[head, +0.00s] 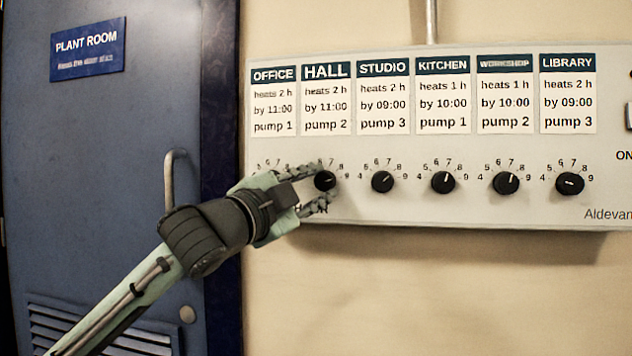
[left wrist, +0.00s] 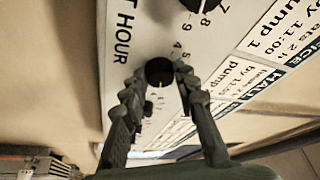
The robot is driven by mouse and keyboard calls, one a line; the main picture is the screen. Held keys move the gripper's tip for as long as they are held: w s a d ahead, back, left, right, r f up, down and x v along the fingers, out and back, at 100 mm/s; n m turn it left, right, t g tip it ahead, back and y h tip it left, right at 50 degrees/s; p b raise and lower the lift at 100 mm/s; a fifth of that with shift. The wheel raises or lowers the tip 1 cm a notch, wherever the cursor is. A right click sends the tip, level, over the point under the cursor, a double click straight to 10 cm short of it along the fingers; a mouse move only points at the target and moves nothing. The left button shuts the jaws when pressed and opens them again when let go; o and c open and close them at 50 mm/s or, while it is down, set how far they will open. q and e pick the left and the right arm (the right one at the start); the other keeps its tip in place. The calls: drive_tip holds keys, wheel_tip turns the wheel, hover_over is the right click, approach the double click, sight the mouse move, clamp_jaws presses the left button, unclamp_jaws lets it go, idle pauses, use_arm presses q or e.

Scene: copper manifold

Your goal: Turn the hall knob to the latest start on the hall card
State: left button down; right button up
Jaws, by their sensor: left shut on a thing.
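My left gripper (head: 318,186) reaches in from the lower left, its two fingers closed around the black hall knob (head: 325,181). In the left wrist view the hall knob (left wrist: 158,72) sits between the tips of my left gripper (left wrist: 155,88). I cannot read the knob's pointer setting clearly; the fingers cover part of its dial, with 7, 8 and 9 visible at its upper right. The hall card (head: 326,103) above reads heats 2 h, by 11:00, pump 2. My right gripper is not in view.
The panel (head: 420,210) also has studio (head: 382,181), kitchen (head: 443,182), workshop (head: 506,183) and library (head: 570,183) knobs in a row. The office knob is hidden behind my gripper in the head view. A blue door (head: 110,180) with a handle stands left.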

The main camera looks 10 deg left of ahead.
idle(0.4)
use_arm(q)
drive_tip(key=c, duration=1.2)
unclamp_jaws()
drive_tip(key=shift+o, duration=0.2)
drive_tip(key=v, duration=1.2)
